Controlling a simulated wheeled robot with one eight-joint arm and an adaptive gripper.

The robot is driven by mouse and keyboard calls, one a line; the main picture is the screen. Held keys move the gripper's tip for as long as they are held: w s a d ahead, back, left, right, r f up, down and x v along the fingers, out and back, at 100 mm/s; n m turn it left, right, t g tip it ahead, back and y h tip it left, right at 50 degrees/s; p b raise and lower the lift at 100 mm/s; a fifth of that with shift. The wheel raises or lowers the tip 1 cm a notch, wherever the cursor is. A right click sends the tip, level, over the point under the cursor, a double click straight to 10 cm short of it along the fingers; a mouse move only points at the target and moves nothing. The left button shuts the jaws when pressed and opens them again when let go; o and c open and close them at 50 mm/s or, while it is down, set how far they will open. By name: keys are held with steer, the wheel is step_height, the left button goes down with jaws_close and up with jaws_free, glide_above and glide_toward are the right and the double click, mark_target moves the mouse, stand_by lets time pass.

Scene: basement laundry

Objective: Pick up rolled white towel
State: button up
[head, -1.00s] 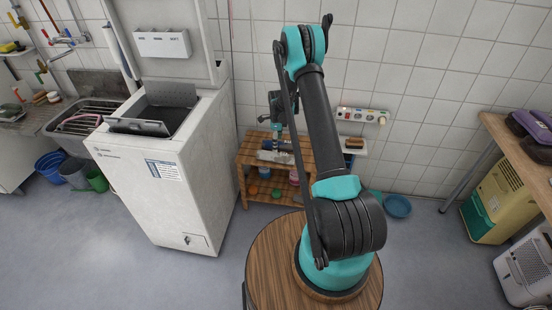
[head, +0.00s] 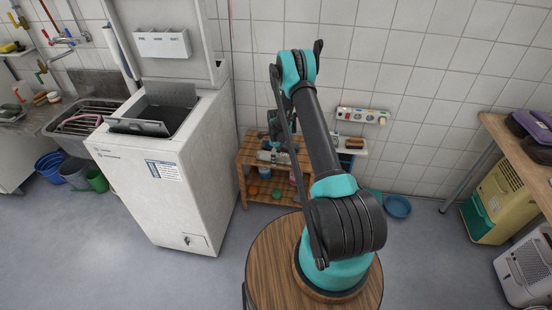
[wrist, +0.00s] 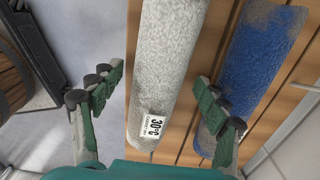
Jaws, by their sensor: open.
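The rolled white towel (wrist: 168,60) lies on wooden slats in the wrist view, with a white "30°C" tag on its near end. My gripper (wrist: 159,80) is open, one finger on each side of the towel in the picture. The left finger shows a gap to the towel. The right finger lies over the slats between the white towel and a blue roll (wrist: 262,50). I cannot tell whether the fingers are level with the towel or above it. In the head view my arm partly hides this spot.
The slatted wooden shelf (head: 247,155) stands against the tiled wall, with small items on its lower level. A white top-loading washer (head: 150,185) stands left of it. A blue basin (head: 397,206) lies on the floor to the right.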

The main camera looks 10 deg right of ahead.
steer(key=c, duration=1.4)
steer(key=shift+o, duration=0.2)
steer(key=shift+r, duration=0.1)
